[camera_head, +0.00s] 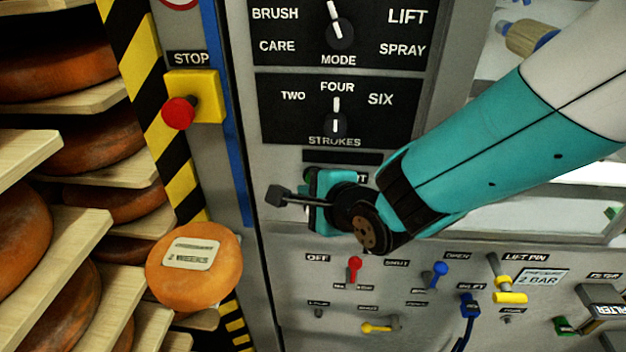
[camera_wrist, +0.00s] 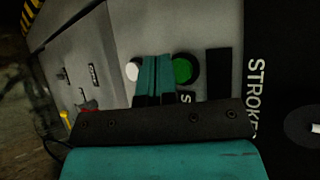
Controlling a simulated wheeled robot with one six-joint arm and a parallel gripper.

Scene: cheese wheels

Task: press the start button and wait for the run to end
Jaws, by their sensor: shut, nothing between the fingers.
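A round green button (camera_wrist: 184,69) shows on the grey panel in the wrist view, with a white round part (camera_wrist: 132,70) on the other side of my fingers. A label by the green button is mostly covered; only an "S" is readable. My gripper (camera_wrist: 153,78) is shut and empty, its teal fingertips beside the green button and overlapping its edge in the picture. I cannot tell whether they touch the panel.
A red STOP button (camera_head: 179,113) on a yellow box is at the upper left. The MODE dial (camera_head: 340,37) is above. Below are a red lever (camera_head: 354,268), a blue lever (camera_head: 439,270) and a yellow lift pin (camera_head: 509,291).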

